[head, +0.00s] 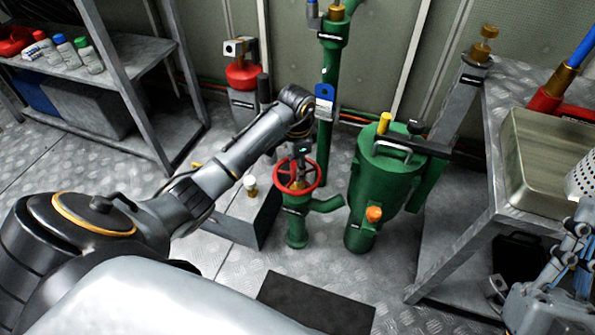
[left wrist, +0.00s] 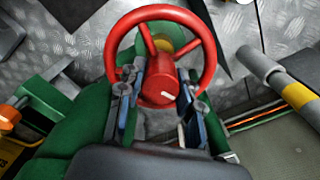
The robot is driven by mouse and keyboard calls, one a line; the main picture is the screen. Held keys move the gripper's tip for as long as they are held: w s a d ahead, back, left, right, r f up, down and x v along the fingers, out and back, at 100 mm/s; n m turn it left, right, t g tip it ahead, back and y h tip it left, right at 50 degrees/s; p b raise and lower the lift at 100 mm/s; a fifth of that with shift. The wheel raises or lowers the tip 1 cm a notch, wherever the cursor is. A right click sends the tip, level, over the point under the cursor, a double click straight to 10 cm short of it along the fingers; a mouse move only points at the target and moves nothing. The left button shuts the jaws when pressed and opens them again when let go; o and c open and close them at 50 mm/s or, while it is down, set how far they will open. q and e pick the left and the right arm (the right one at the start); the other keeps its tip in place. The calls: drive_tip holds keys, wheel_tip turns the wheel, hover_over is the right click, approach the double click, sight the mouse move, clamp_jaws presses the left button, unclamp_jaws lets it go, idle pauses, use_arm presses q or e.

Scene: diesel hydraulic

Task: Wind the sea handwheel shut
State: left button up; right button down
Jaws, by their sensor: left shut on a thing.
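The red sea handwheel (head: 297,178) sits on a green valve body (head: 297,232) standing on the floor. In the left wrist view the wheel (left wrist: 208,50) fills the upper middle, with its red hub and a pale mark. My left gripper (head: 299,158) reaches down onto the wheel from above. In the left wrist view its two fingers (left wrist: 158,90) lie on either side of the hub, shut on the handwheel. The exact finger contact is partly hidden. My right gripper (head: 545,275) is at the lower right edge, partly cut off, away from the wheel; its jaw opening is unclear.
A green strainer (head: 381,185) with an orange-capped outlet stands right of the valve. A green pipe (head: 327,110) rises behind it. A grey box (head: 235,215) lies left. A metal bench (head: 480,215) stands right, shelves (head: 135,65) left. A dark mat (head: 315,303) lies in front.

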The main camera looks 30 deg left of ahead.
use_arm(q)
drive_tip(key=m, duration=0.7)
drive_tip(key=shift+s+a+f, duration=0.15)
drive_tip(key=shift+s+f, duration=0.15)
drive_tip(key=shift+f, duration=0.05)
drive_tip(key=m, duration=0.3)
drive_tip(key=shift+m, duration=0.4)
drive_tip(key=m, duration=0.4)
drive_tip(key=o, duration=1)
drive_tip(key=shift+f, duration=0.1)
drive_tip(key=shift+w, duration=0.1)
